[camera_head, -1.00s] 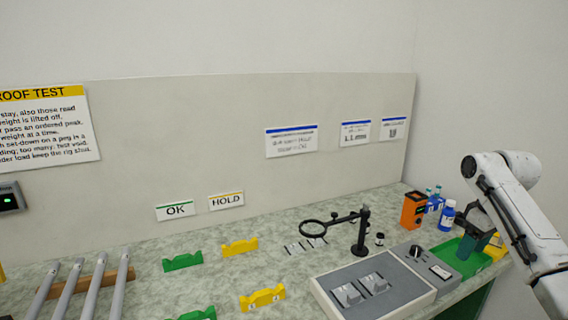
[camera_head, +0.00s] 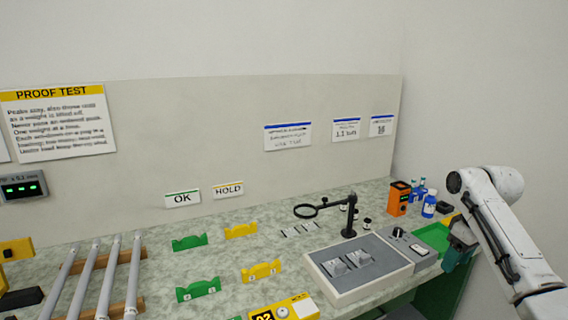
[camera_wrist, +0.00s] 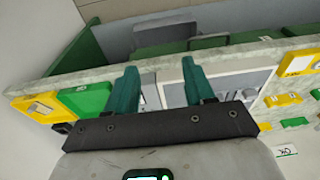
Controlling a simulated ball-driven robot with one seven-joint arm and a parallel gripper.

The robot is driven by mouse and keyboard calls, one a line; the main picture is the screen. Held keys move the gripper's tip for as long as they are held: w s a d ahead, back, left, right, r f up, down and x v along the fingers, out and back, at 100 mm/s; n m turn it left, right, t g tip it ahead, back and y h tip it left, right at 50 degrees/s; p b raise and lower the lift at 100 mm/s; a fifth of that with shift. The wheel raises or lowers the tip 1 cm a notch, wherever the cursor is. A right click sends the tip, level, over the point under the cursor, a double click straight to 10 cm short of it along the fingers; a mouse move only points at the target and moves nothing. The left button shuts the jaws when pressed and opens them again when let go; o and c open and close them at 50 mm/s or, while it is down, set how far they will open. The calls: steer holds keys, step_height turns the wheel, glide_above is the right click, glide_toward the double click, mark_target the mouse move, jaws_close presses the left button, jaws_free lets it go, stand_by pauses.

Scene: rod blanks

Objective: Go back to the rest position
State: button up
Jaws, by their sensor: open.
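My gripper (camera_head: 458,248) is at the right end of the bench in the head view, beside the green tray (camera_head: 434,236). In the wrist view my gripper (camera_wrist: 158,82) shows two teal fingers spread apart with nothing between them. The fingers point toward the bench edge. The white arm runs down the right side of the head view.
An orange device (camera_head: 398,199) and blue bottles (camera_head: 429,206) stand at the back right. Grey rods (camera_head: 103,280) lie on wooden supports at left. Green and yellow holders (camera_head: 241,231) stand mid-bench.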

steer(key=s+a+f+y+p, duration=0.1)
steer(key=s+a+f, duration=0.5)
steer(key=a+f, duration=0.4)
steer(key=s+a+f, duration=0.7)
steer(key=a+f, duration=0.2)
steer(key=s+f+m+h+p, duration=0.1)
steer(key=s+m, duration=0.3)
steer(key=s, duration=2.7)
steer(key=shift+d+f+m+h, duration=0.3)
steer(key=shift+d+f+h, duration=0.15)
steer(key=shift+f+h, duration=0.1)
